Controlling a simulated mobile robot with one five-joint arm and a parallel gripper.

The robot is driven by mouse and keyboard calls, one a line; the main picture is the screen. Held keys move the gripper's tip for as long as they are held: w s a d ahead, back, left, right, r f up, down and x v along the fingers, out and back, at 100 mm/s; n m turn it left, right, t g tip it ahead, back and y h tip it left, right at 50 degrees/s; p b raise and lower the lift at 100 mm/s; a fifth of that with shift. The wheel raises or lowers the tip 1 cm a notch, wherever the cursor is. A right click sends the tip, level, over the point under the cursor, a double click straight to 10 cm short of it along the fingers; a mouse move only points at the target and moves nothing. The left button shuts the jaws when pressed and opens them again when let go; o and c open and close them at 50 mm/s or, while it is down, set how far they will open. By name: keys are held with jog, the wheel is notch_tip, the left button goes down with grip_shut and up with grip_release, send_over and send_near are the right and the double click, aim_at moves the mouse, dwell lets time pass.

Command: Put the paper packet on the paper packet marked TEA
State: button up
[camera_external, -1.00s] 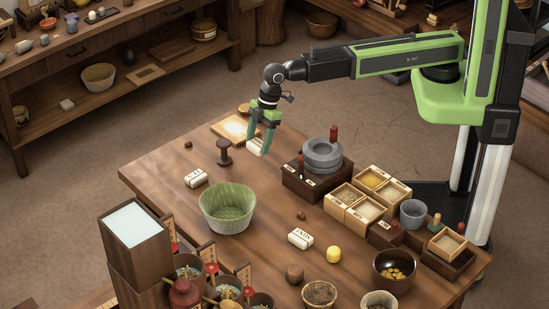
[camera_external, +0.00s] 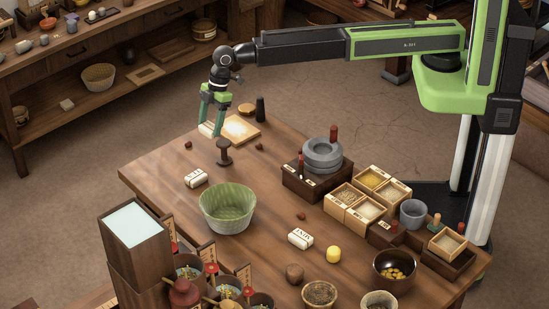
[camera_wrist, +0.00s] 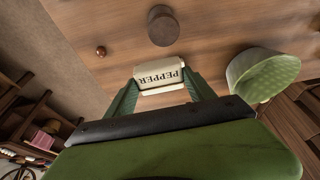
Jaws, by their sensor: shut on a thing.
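My gripper (camera_external: 211,126) is shut on a white paper packet (camera_external: 206,129), held over the far left edge of the table. In the wrist view this held packet (camera_wrist: 159,74) reads PEPPER, upside down, between the green fingers. A second white packet (camera_external: 196,178) lies on the table nearer the camera, left of the green bowl; its small label is too small to read. A third packet (camera_external: 301,239) lies right of the bowl; its label looks like MINT, upside down. No TEA label can be read for sure.
A dark wooden spool-shaped stand (camera_external: 224,152) stands between my gripper and the green ribbed bowl (camera_external: 228,207). A stone quern (camera_external: 322,155) and spice boxes (camera_external: 369,193) fill the right. Bare table surrounds the second packet.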

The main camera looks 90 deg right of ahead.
aim_at(202, 124)
jog(key=shift+w+d+r+p, duration=0.25)
jog(key=shift+w+d+r, duration=0.15)
jog(key=shift+w, duration=0.25)
jog(key=shift+w+d+r+p, duration=0.25)
jog(key=shift+w+d, duration=0.1)
jog(key=shift+w, duration=0.25)
jog(key=shift+d, duration=0.15)
jog(key=a+f+b, duration=0.2)
jog(key=a, duration=0.1)
jog(key=w+a+f+b, duration=0.1)
jog(key=a+f+b, duration=0.2)
jog(key=a, duration=0.1)
jog(key=a+f+b, duration=0.2)
jog(key=a, duration=0.2)
jog(key=shift+w+a+f, duration=0.1)
jog(key=shift+w+f, duration=0.05)
jog(key=shift+w, duration=0.2)
jog(key=shift+a, duration=0.25)
notch_tip(202, 124, down, 4)
jog(key=b, duration=0.4)
jog(key=shift+f+b, duration=0.15)
jog(key=shift+b, duration=0.25)
jog(key=shift+r, duration=0.25)
jog(key=shift+f, duration=0.2)
jog(key=o, duration=1.3)
